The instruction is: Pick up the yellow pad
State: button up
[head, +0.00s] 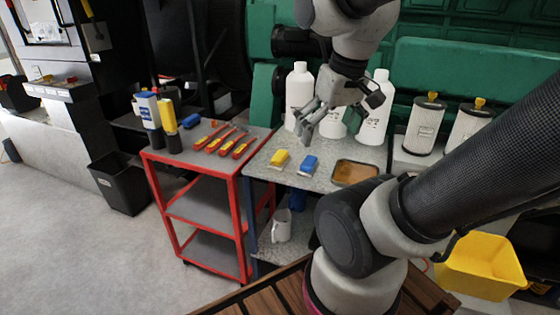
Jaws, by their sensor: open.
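The yellow pad (279,158) lies flat on the grey top of the blue-framed cart (262,172), near its left side. A blue pad (309,164) lies just to its right, a small gap apart. My gripper (304,133) is open and empty. It hangs above the back part of the cart top, up and to the right of the yellow pad, and appears clear of it. My gripper covers part of the white bottles behind it. The yellow pad is fully visible.
Several white bottles (299,92) stand behind the pads. A tray with brown contents (356,172) sits to the right. A red cart (176,156) with red-and-yellow tools (226,139) adjoins on the left. Green machinery (470,75) rises behind. A yellow bin (482,266) is at lower right.

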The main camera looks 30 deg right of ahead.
jog(key=w+d+f+m+g+y, duration=0.1)
jog(key=w+d+f+g+y, duration=0.15)
jog(key=w+f, duration=0.55)
jog(key=n+t, duration=0.1)
jog(key=n, duration=0.3)
send_near(281, 155)
jog(key=shift+y, duration=0.45)
jog(key=s+f, duration=0.2)
jog(key=s+a+f, duration=0.1)
jog(key=s+f, duration=0.1)
jog(key=s, duration=0.1)
jog(key=shift+s+a, duration=0.15)
jog(key=w+n, duration=0.1)
jog(key=w+n+t, duration=0.1)
jog(key=w, duration=0.1)
jog(key=w+r+n+t, duration=0.1)
jog(key=w, duration=0.1)
jog(key=shift+d+r+n, duration=0.1)
jog(key=shift+d+n, duration=0.2)
jog(key=shift+n, duration=0.1)
jog(key=shift+w+d+n, duration=0.1)
jog(key=shift+n, duration=0.7)
jog(key=x, duration=0.7)
jog(key=shift+d+f, duration=0.2)
jog(key=shift+f, duration=0.35)
